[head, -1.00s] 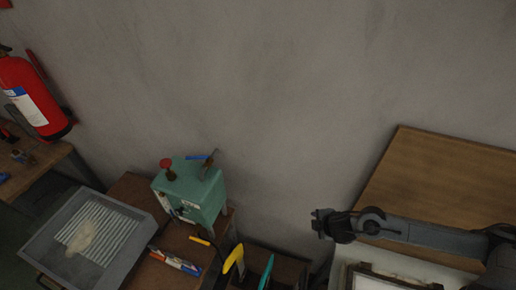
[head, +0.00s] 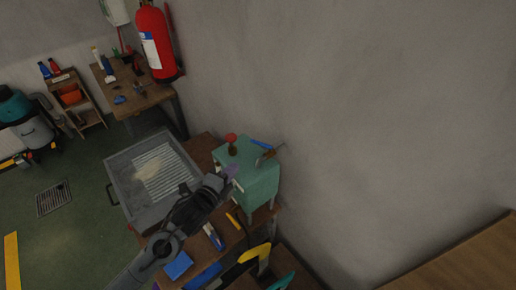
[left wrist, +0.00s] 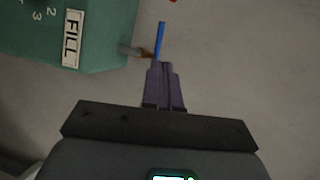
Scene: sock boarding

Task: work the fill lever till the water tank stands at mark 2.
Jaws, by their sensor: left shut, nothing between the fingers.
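The teal water tank (head: 258,180) stands at the bench's wall side, with a red knob (head: 231,138), a blue handle (head: 262,144) and a metal lever (head: 266,157) on top. In the left wrist view the tank (left wrist: 105,25) carries a FILL label (left wrist: 73,38) and the digits 2 and 3, turned over; I cannot read a water level. My left gripper (head: 231,171) is shut and empty in front of the tank. In the left wrist view its purple fingertips (left wrist: 160,66) are near a metal rod (left wrist: 133,51) and a blue bar (left wrist: 160,41); contact is unclear. My right gripper is out of view.
A grey tray (head: 118,172) with a ribbed bottom lies left of the tank. Several tools, a blue pad (head: 178,265) and a yellow-handled tool (head: 256,253) lie nearer. A red extinguisher (head: 155,45) hangs on the wall.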

